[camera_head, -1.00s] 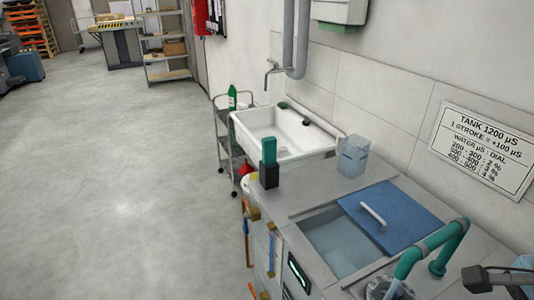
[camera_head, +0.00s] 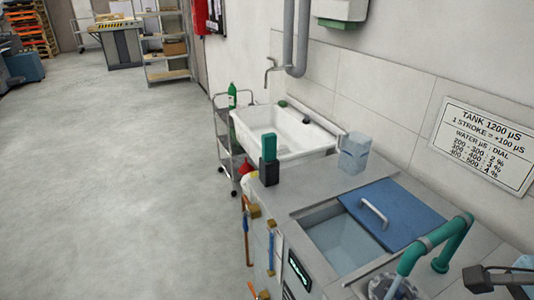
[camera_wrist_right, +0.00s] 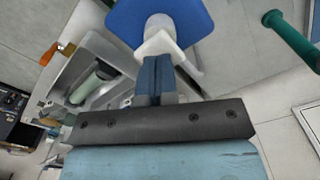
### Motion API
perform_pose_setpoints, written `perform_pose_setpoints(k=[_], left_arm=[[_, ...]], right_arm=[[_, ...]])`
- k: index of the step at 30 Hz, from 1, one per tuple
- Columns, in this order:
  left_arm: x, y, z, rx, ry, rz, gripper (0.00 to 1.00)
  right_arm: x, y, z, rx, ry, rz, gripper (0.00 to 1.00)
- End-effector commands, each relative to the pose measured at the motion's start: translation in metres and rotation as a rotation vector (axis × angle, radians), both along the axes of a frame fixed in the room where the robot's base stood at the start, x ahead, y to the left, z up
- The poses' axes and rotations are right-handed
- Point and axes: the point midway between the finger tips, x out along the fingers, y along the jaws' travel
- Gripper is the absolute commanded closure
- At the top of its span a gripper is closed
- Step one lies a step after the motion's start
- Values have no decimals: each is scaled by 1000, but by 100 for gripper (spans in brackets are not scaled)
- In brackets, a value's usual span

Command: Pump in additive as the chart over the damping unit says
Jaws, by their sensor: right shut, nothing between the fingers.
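The chart (camera_head: 486,146) hangs on the wall over the damping unit; it reads tank 1200 µS, one stroke = +100 µS, with dial percentages for water ranges. The unit's open tank (camera_head: 340,240) holds pale liquid, partly covered by a blue lid (camera_head: 395,210) with a white handle. My left gripper is not in view.
A clear jug (camera_head: 354,153) and a dark block with a green top (camera_head: 269,160) stand on the unit. A white sink (camera_head: 282,130) is behind. The left floor is clear.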

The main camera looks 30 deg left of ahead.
Motion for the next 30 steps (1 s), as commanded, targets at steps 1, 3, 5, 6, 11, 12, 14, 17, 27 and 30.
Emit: perform_pose_setpoints(k=[1, 3, 5, 6, 11, 12, 14, 17, 27, 30], left_arm=[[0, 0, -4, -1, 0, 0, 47], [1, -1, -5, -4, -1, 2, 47], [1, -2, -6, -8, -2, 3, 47], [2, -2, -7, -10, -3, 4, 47], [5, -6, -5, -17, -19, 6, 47], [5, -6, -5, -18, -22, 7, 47], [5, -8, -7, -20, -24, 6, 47], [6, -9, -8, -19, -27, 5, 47], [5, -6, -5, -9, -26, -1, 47], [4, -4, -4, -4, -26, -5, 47]], right_arm=[[0, 0, -5, 0, 0, 0, 100], [0, 0, -7, 0, 0, 0, 100], [0, 0, -10, 0, 0, 0, 100], [0, 0, -11, 0, 1, 0, 100], [0, 0, -18, 0, 1, 0, 100], [0, 0, -20, 0, 1, 0, 100], [0, 0, -22, 0, 1, 0, 100], [0, 0, -24, 0, 1, 0, 100], [0, 0, -19, 0, 1, 1, 100], [0, 0, -13, 1, 0, 0, 100]])
